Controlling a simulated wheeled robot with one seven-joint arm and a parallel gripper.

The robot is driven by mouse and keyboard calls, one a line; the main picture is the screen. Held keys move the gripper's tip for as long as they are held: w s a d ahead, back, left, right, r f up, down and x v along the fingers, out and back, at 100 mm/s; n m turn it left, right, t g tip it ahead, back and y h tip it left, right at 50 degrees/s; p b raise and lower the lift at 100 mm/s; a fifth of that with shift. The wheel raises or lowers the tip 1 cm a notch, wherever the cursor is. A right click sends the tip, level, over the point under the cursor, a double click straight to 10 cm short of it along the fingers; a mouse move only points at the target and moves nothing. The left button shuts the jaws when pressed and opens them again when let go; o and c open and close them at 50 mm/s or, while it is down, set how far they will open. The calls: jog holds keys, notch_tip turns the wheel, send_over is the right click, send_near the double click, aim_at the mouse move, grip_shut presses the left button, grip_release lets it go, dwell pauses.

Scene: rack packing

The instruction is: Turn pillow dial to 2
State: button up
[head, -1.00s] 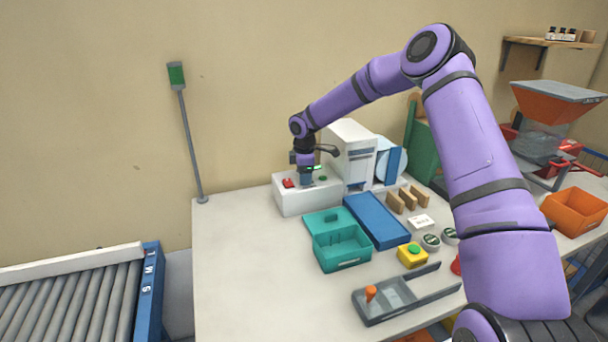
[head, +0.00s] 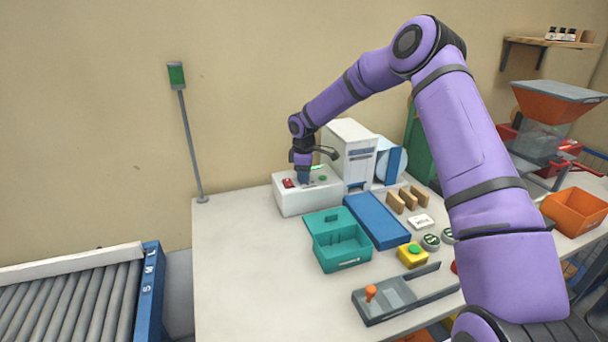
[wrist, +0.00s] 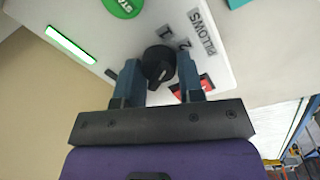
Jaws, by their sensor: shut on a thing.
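The pillow dial (wrist: 159,64) is a black round knob on the top of a white control box (head: 310,200). The wrist view shows it between the two blue-grey fingers of my gripper (wrist: 158,70), which is shut on it. The labels "PILLOWS", "1" and "2" (wrist: 183,45) are printed beside the knob, and the "2" lies near the right finger. I cannot tell for sure which number the dial points to. In the head view my gripper (head: 303,179) is over the box and hides the dial.
A green button (wrist: 124,4) and a lit green strip (wrist: 71,45) are on the box, and a red part (wrist: 205,82) sits by the right finger. A white machine (head: 350,150) stands close on the right. A teal box (head: 342,256) and blue tray (head: 376,220) lie in front.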

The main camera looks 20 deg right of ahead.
jog(key=m, duration=0.5)
jog(key=shift+w+m, duration=0.1)
jog(key=shift+m, duration=0.3)
dwell(0.4)
jog(key=o, duration=0.9)
jog(key=r, duration=1)
jog(key=shift+s+a+r, duration=0.2)
jog(key=shift+a+r, duration=0.05)
jog(key=shift+r, duration=0.15)
jog(key=shift+r, duration=0.1)
